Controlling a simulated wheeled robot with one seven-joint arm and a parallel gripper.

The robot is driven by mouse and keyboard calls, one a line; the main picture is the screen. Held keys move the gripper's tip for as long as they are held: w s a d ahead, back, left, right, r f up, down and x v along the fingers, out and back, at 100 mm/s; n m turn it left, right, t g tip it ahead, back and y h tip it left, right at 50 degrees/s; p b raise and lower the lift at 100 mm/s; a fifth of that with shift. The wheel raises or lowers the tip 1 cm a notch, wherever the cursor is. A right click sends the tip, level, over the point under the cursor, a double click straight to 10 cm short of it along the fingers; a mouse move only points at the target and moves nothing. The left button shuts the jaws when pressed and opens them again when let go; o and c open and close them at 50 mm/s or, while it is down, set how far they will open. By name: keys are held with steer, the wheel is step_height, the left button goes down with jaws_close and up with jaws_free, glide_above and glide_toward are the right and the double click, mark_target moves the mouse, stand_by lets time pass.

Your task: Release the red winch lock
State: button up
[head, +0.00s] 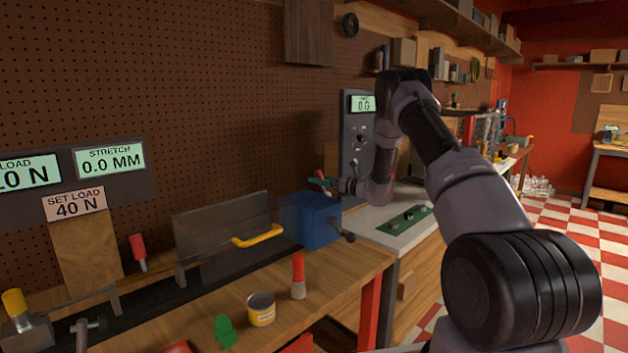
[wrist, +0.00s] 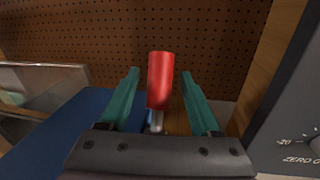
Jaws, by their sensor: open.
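The red winch lock (wrist: 160,80) is a red cylindrical grip on a thin pale metal stem, upright in the wrist view. My gripper (wrist: 160,92) has two green fingers, one on each side of the red grip, with a visible gap on both sides. The jaws are open and hold nothing. In the head view my gripper (head: 326,183) is just above the blue winch box (head: 318,222), and a bit of the red grip (head: 320,174) shows beside the fingers. The stem's foot is hidden behind my gripper body in the wrist view.
A grey panel (head: 357,140) with a display stands close behind and right of my gripper. A clear guard (head: 222,232) with a yellow handle (head: 258,236) is to the left. A red-topped post (head: 298,275) and a can (head: 261,308) stand on the bench front.

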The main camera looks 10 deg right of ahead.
steer(key=shift+x, duration=1.5)
jaws_close()
steer(key=shift+d, duration=0.1)
